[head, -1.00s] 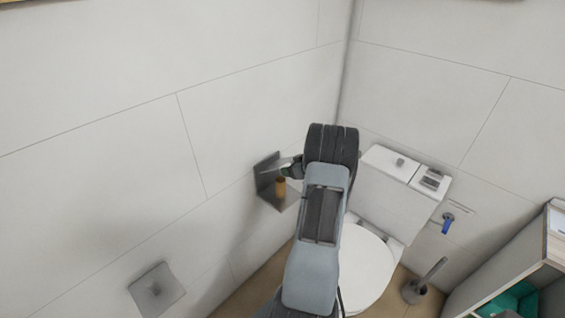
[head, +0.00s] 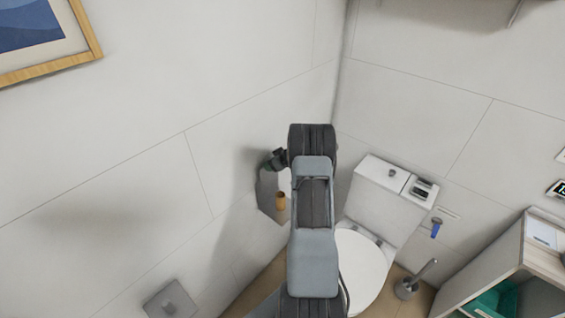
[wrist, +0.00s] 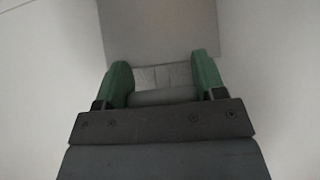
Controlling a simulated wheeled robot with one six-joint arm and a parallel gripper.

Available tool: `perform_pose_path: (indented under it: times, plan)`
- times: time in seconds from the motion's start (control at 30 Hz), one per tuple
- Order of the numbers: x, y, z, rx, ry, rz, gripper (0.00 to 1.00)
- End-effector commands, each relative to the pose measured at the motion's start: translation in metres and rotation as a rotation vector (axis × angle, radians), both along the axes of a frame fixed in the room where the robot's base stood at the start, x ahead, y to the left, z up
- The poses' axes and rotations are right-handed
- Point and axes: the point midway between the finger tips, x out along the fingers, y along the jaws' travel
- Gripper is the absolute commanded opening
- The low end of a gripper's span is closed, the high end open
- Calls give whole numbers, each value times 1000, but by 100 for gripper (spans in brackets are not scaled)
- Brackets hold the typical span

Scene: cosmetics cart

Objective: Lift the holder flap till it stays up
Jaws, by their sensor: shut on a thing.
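The grey holder (head: 266,192) is on the left wall, left of the toilet, with a brown roll (head: 281,201) showing in it. My gripper (head: 279,158) is at the holder's upper edge, partly hidden behind my arm. In the wrist view, my green fingers (wrist: 160,66) stand on either side of a pale grey piece, and I am shut on the holder flap. A flat grey plate (wrist: 158,28) fills the top middle of that view. The flap's exact tilt is hard to tell because my arm covers its right side.
The white toilet (head: 362,268) stands close to the right of my arm. A toilet brush (head: 408,287) and a shelf unit (head: 515,262) are further right. A square wall plate (head: 171,301) is low on the left wall.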

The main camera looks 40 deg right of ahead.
Motion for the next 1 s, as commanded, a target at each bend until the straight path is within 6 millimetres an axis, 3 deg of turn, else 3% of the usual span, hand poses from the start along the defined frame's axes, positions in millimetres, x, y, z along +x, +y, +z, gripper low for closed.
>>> perform_pose_path:
  times: [0.27,0.8,0.83,1.0]
  plan:
    - [10,9,4,-15,78,15,21]
    - [8,9,1,-17,102,15,21]
    - [8,9,1,-17,102,15,67]
    - [9,10,1,-16,102,16,83]
